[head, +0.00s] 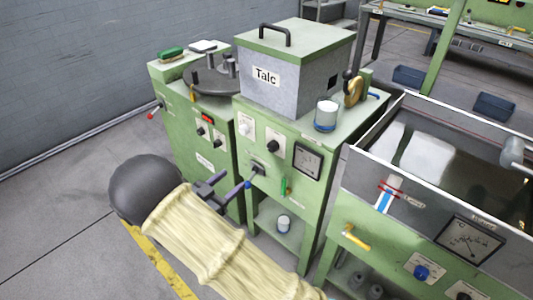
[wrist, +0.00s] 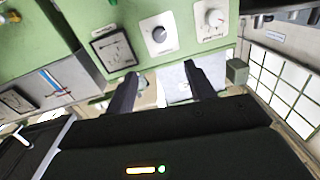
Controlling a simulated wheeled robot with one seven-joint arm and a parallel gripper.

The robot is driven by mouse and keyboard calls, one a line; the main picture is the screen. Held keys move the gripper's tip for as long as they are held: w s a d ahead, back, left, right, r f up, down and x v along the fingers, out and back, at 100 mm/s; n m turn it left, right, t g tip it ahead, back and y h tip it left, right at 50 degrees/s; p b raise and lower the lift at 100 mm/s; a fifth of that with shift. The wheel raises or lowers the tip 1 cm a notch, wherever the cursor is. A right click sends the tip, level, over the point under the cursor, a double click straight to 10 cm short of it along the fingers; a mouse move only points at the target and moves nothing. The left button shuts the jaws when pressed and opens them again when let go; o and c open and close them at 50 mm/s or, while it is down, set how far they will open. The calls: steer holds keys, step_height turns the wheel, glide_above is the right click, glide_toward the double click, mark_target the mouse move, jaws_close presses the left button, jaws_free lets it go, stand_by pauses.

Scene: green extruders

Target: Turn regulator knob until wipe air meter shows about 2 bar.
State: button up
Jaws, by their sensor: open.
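My gripper (head: 234,181) is open and empty in front of the green talc cabinet, low on its left side. In the wrist view its two dark fingers (wrist: 162,90) stand apart with nothing between them. A square meter (head: 308,160) is on the cabinet front; it also shows in the wrist view (wrist: 113,48). Left of it in the head view is a black knob (head: 273,145), also in the wrist view (wrist: 158,34), then a white knob (head: 245,129), also in the wrist view (wrist: 213,18). Neither knob is touched. Labels and needle reading are too small to read.
A lever switch with a blue tip (head: 248,184) juts from the panel close to my fingers. A water trough (head: 400,195) at right has another meter (head: 472,238) and a blue knob (head: 421,272). A left cabinet (head: 195,145) has a red-tipped lever (head: 152,114).

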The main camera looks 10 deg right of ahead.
mark_target(271, 148)
steer(key=b+x, duration=0.1)
steer(key=x, duration=1.6)
steer(key=shift+w+d+f, duration=0.1)
steer(key=shift+w+d, duration=0.1)
steer(key=c, duration=1)
